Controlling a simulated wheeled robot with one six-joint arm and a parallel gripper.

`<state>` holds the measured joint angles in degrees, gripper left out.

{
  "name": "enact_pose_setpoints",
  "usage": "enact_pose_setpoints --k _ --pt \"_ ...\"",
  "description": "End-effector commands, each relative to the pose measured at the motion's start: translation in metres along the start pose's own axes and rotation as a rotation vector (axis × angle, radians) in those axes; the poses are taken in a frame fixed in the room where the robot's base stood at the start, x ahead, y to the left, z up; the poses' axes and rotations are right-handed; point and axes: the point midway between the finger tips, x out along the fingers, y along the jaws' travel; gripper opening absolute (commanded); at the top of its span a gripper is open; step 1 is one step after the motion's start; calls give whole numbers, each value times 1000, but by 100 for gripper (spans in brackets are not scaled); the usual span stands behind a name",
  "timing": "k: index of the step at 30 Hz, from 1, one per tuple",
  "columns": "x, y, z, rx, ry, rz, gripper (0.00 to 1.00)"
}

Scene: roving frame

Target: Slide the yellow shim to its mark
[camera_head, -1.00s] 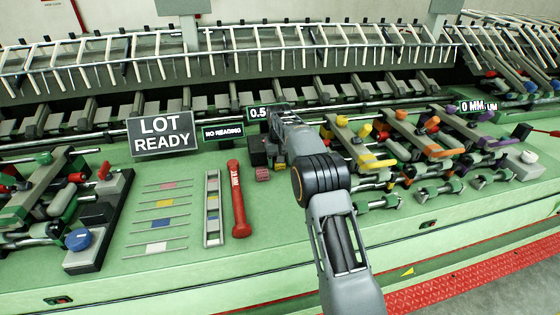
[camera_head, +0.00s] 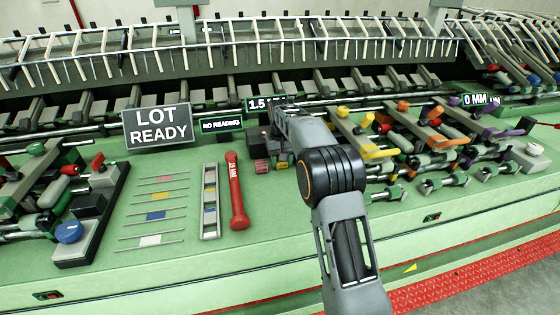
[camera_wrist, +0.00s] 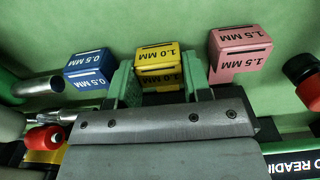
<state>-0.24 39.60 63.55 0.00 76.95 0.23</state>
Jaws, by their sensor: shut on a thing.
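The yellow shim (camera_wrist: 158,62), a small block marked 1.0 MM, sits between the two green fingers of my gripper (camera_wrist: 160,76) in the wrist view. The gripper is shut on it. A blue block (camera_wrist: 89,74) marked 0.5 MM is to its left, and a pink block (camera_wrist: 239,53) marked 1.5 MM is to its right, both outside the fingers. In the head view my arm mostly hides the gripper. The yellow shim (camera_head: 282,165) shows there beside the pink block (camera_head: 261,165).
A sign (camera_head: 158,125) reads LOT READY, and a small display (camera_head: 221,123) reads NO READING. A red tool (camera_head: 236,190) and a narrow grey tray (camera_head: 210,205) lie on the green top. Coloured rods and levers crowd the right. A metal rod (camera_wrist: 40,87) is near the blue block.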

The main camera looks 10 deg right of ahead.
Motion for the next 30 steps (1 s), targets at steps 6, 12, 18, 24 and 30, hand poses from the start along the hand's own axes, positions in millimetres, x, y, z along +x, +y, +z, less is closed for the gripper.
enact_pose_setpoints --k 6,12,18,24,30 --pt "0 0 12 0 1 0 2" --pt "0 0 12 0 -3 0 2" --pt "0 0 12 0 -2 0 59" --pt "0 0 11 0 0 0 70" --pt "-2 0 11 1 2 0 70"
